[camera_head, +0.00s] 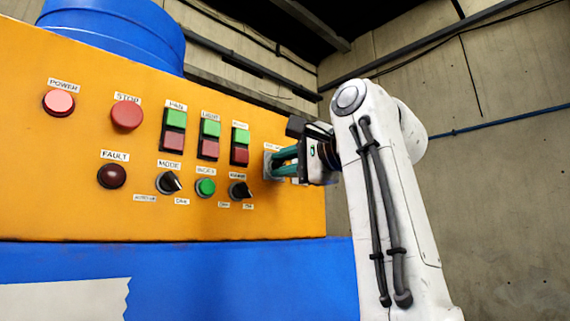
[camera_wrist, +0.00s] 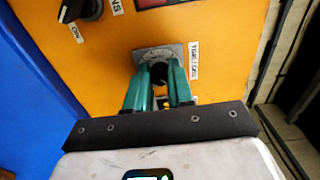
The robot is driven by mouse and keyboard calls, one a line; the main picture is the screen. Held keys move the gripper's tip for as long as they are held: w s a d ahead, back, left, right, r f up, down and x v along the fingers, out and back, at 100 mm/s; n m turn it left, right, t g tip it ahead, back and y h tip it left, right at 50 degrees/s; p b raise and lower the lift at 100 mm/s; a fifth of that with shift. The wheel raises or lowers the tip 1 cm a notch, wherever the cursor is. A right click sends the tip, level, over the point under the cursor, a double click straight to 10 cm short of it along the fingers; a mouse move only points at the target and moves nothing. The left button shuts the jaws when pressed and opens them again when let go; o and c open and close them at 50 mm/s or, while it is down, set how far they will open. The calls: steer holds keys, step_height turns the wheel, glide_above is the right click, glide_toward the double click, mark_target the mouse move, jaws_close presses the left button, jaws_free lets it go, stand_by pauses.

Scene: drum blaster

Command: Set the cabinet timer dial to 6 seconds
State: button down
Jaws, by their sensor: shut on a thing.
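The timer dial (camera_wrist: 158,57) is a dark knob on a grey square scale plate (camera_wrist: 143,53) on the orange cabinet panel. My gripper (camera_wrist: 160,70) has green fingers on either side of the knob, shut on it. The scale marks are too small to read, so I cannot tell the setting. In the head view my gripper (camera_head: 275,161) reaches the right end of the panel, and the plate (camera_head: 268,163) shows only in part behind the fingers. A white label (camera_wrist: 194,61) stands beside the plate in the wrist view.
Left of the dial on the panel are a black selector knob (camera_head: 240,191), a green button (camera_head: 205,187), a mode knob (camera_head: 168,182), and red-and-green switch pairs (camera_head: 240,146). Red stop button (camera_head: 127,115) and lamps sit farther left. A concrete wall (camera_head: 500,210) is at right.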

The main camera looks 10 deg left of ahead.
steer(key=shift+w+d, duration=0.1)
stand_by(0.3)
steer(key=c, duration=1.2)
jaws_free()
steer(key=shift+f, duration=0.1)
steer(key=shift+o, duration=1.1)
steer(key=b+v, duration=0.5)
steer(key=v, duration=0.5)
steer(key=shift+s+d, duration=0.3)
